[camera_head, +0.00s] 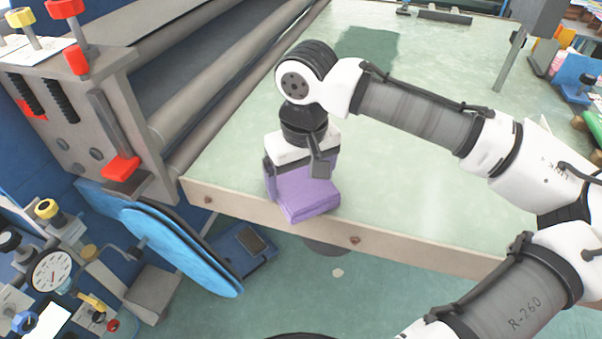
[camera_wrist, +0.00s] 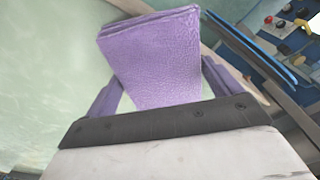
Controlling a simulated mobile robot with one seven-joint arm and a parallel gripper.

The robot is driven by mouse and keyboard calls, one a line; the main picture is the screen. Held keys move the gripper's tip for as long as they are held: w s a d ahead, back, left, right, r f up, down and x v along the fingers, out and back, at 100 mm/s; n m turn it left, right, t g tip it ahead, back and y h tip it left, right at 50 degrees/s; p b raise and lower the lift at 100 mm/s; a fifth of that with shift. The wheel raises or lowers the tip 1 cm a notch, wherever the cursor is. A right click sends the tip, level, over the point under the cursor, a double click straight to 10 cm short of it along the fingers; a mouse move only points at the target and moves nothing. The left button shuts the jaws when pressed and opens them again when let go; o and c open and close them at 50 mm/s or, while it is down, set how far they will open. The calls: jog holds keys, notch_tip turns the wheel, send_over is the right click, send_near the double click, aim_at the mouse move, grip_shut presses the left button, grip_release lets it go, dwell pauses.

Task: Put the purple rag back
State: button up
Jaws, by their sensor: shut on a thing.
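The purple rag (camera_head: 305,192) is a folded, thick square of cloth near the front left corner of the pale green table (camera_head: 420,190). My gripper (camera_head: 300,180) points down over the table's front edge and is shut on the rag, with a finger on each side. In the wrist view the rag (camera_wrist: 155,60) fills the space between the two purple fingers of my gripper (camera_wrist: 160,95). I cannot tell whether the rag touches the tabletop or is held just above it.
A machine with rollers (camera_head: 215,90) and red and yellow knobs stands at the left. A blue oval panel (camera_head: 180,250) hangs below the table edge. A gauge (camera_head: 50,272) is at lower left. A grey post (camera_head: 510,62) stands at the back right. The table's middle is clear.

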aim_at(304, 184)
jog(key=shift+f, duration=0.2)
jog(key=o, duration=0.6)
jog(key=shift+r, duration=0.1)
jog(key=r, duration=0.8)
jog(key=s+r+b, duration=0.1)
jog(key=r, duration=0.3)
jog(key=shift+d+r, duration=0.15)
jog(key=shift+d, duration=0.1)
